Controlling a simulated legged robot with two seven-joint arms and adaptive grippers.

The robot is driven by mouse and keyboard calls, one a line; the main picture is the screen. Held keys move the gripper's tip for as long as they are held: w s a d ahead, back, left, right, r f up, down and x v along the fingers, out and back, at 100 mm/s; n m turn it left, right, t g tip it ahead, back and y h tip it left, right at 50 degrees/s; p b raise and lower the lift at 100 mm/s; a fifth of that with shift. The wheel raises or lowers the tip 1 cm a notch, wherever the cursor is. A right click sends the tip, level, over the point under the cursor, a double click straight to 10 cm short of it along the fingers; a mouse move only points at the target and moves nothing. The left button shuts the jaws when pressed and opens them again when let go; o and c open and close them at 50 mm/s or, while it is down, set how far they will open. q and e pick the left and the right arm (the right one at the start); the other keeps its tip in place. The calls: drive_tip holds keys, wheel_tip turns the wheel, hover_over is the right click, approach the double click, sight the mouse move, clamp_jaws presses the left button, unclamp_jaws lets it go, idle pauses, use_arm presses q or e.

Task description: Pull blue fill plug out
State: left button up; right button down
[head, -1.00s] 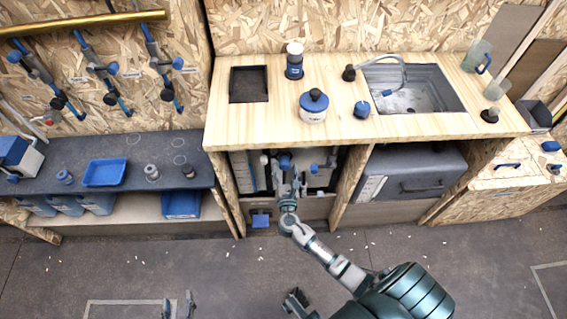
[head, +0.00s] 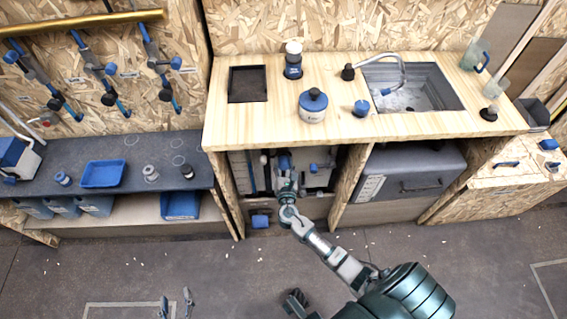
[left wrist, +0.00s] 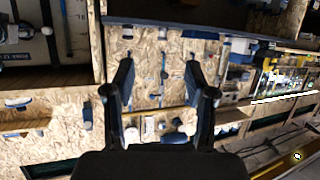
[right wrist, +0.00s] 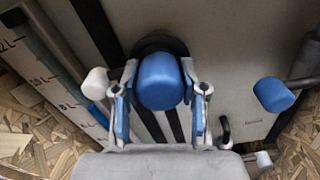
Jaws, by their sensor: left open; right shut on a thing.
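The blue fill plug (right wrist: 160,80) fills the middle of the right wrist view, in front of a dark round collar (right wrist: 161,45) on the grey tank (right wrist: 232,50). My right gripper (right wrist: 160,72) has one finger on each side of the plug and is shut on it. Whether the plug is still seated in the collar cannot be told. In the head view my right gripper (head: 286,178) reaches into the open bay under the counter, with the plug (head: 284,162) at its tip. My left gripper (head: 176,303) is open and empty, low over the floor; its spread fingers show in the left wrist view (left wrist: 158,68).
Another blue knob (right wrist: 273,94) is right of the plug, and a white knob (right wrist: 95,83) is left, near a litre scale. Wooden panels flank the bay. Above is the wooden counter (head: 240,125) with a sink. A grey case (head: 405,180) fills the neighbouring bay.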

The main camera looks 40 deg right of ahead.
drive_tip(key=p+v, duration=0.1)
drive_tip(key=v, duration=0.3)
drive_tip(key=shift+s+a+r, duration=0.1)
drive_tip(key=shift+s+r, duration=0.05)
drive_tip(key=shift+s, duration=0.15)
use_arm(q)
drive_tip(key=s+f+g, duration=0.1)
drive_tip(key=s+a+f+g, duration=0.1)
drive_tip(key=f, duration=0.1)
drive_tip(key=shift+s+g+y, duration=0.35)
drive_tip(key=shift+g+y, duration=0.05)
use_arm(e)
drive_tip(key=c, duration=0.6)
unclamp_jaws()
drive_tip(key=shift+a, duration=0.1)
drive_tip(key=shift+s, duration=0.1)
approach(284, 168)
drive_tip(key=v, duration=0.4)
drive_tip(key=shift+s+a+f, duration=0.1)
drive_tip(key=shift+s+f, duration=0.1)
drive_tip(key=shift+s, duration=0.2)
